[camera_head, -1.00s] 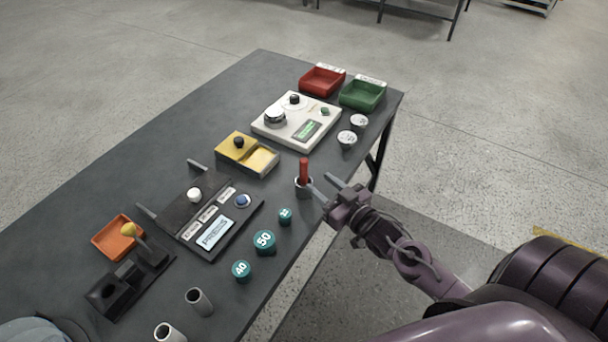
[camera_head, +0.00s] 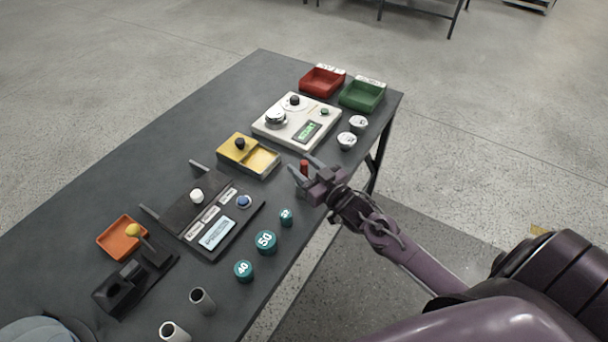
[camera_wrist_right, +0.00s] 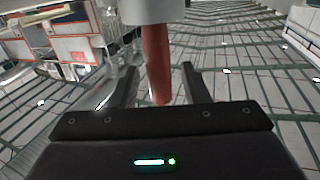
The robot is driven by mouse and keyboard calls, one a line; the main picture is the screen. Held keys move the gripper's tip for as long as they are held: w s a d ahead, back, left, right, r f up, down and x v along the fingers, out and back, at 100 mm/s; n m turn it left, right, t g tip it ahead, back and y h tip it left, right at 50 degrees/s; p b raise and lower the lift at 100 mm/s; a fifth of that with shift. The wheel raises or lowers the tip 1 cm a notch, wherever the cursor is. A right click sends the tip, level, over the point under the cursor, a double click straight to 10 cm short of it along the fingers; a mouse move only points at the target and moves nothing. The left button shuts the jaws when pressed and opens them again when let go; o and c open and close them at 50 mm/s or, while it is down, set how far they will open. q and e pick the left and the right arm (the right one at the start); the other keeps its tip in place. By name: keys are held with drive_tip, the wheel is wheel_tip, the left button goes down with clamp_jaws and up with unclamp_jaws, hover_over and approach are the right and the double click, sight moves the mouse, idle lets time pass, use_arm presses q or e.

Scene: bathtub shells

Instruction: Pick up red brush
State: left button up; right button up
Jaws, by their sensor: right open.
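The red brush (camera_head: 304,166) stands upright in its small grey holder at the table's right edge. My right gripper (camera_head: 299,165) is open, with its two fingers on either side of the brush's handle. In the right wrist view, which is upside down, the red handle (camera_wrist_right: 156,65) hangs between the open fingers (camera_wrist_right: 157,82) with gaps on both sides. The grey holder (camera_wrist_right: 152,10) shows at the top there; in the head view the gripper mostly hides it. My left gripper is not in view.
A yellow box (camera_head: 247,157) and a white device (camera_head: 296,121) stand beyond the brush. Teal weights (camera_head: 265,242) and a dark console (camera_head: 211,221) lie nearer. Red (camera_head: 322,82) and green (camera_head: 362,97) trays are at the far end.

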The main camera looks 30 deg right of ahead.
clamp_jaws()
drive_tip(key=shift+r, duration=0.1)
wheel_tip(320, 180, up, 20)
drive_tip(key=b, duration=0.1)
idle(0.6)
